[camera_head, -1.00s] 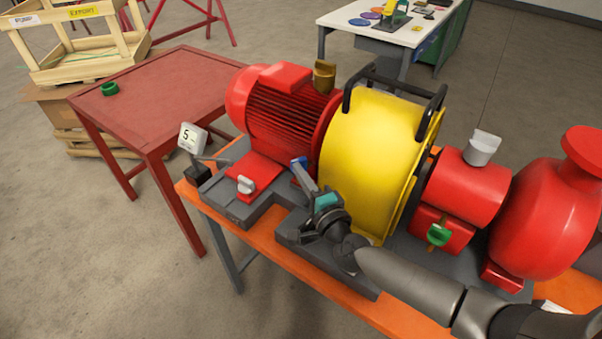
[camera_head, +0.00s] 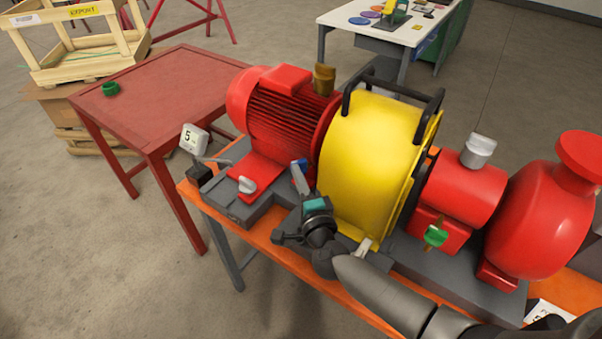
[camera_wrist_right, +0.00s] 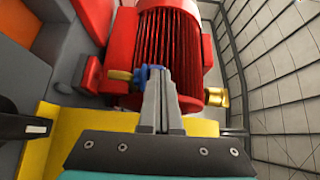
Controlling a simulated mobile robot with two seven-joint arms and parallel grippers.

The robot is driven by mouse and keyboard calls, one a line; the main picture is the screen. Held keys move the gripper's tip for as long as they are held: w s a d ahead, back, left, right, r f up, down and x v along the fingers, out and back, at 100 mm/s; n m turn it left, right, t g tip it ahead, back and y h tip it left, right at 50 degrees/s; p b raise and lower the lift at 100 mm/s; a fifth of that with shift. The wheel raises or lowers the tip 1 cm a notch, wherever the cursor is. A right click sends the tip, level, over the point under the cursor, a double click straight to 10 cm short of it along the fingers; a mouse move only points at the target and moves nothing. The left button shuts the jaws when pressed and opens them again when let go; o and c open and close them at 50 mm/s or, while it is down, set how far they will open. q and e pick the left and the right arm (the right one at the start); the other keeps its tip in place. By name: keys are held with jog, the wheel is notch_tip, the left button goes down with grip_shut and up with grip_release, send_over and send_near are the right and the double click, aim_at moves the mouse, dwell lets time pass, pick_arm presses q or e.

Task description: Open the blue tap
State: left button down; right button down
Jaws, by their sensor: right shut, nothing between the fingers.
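The blue tap (camera_head: 301,163) is a small blue handle between the red motor and the yellow guard, mostly hidden by my fingers in the head view. In the right wrist view the blue tap (camera_wrist_right: 150,71) shows just past my fingertips, with a brass piece (camera_wrist_right: 120,75) to its left. My right gripper (camera_head: 300,173) is shut and empty, its tips at the blue handle. In the right wrist view the closed fingers (camera_wrist_right: 158,85) overlap the handle's lower part. Whether they touch it, and how far the handle is turned, I cannot tell. My left gripper is not in view.
The yellow guard (camera_head: 365,150) with black handles stands right of my fingers. The red motor (camera_head: 285,120) is behind them. A grey-handled tap (camera_head: 247,185) and a green tap (camera_head: 435,236) are on the skid. A red table (camera_head: 165,95) stands at left.

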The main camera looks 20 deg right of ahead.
jog(key=shift+a+h, duration=0.1)
jog(key=shift+h, duration=0.2)
jog(key=m+h, duration=0.1)
jog(key=w+a+m+h, duration=0.2)
jog(key=h, duration=0.1)
jog(key=shift+w+a+g, duration=0.15)
jog(key=shift+w+g, duration=0.1)
jog(key=shift+g, duration=0.05)
jog(key=shift+w, duration=0.15)
dwell(0.6)
jog(key=shift+a, duration=0.1)
dwell(1.1)
jog(key=p+v, duration=0.3)
jog(key=v, duration=0.9)
